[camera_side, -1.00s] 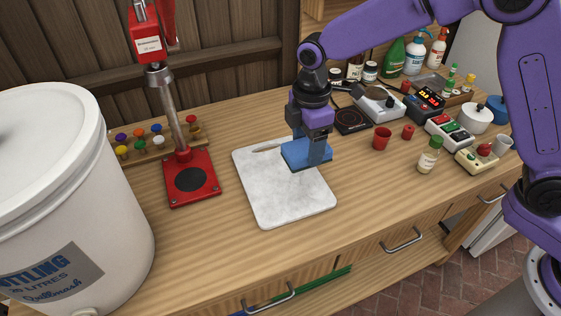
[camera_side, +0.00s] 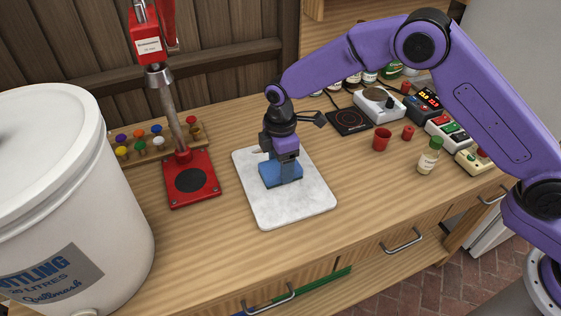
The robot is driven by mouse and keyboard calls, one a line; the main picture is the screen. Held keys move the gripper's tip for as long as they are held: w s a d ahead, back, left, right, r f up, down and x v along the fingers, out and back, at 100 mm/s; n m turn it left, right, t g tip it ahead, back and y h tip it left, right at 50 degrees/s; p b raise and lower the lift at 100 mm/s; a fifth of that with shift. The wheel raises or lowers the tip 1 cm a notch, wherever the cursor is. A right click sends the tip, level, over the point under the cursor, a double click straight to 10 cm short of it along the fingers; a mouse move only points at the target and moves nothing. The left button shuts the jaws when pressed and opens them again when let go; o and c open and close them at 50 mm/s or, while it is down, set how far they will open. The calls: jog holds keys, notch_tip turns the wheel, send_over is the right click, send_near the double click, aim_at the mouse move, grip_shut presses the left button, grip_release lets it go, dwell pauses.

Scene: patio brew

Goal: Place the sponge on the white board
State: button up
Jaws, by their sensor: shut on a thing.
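The white board (camera_side: 296,208) lies flat on the wooden worktop, a pale speckled slab. The blue sponge (camera_side: 268,174) is over the middle of the board, toward its back half. My gripper (camera_side: 281,172) points down from above and is shut on the sponge. I cannot tell whether the sponge touches the board or hangs just above it. The gripper hides part of the sponge's top and the back of the board.
A red bottle capper (camera_side: 190,180) stands left of the board, with a rack of coloured caps (camera_side: 157,145) behind it. A large white bucket (camera_side: 60,170) fills the left front. A red cup (camera_side: 381,139), a small bottle (camera_side: 429,156) and a black hotplate (camera_side: 348,122) stand to the right.

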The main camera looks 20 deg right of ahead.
jog(key=shift+f, duration=0.15)
jog(key=o, duration=1)
notch_tip(320, 180, up, 12)
jog(key=shift+r, duration=0.15)
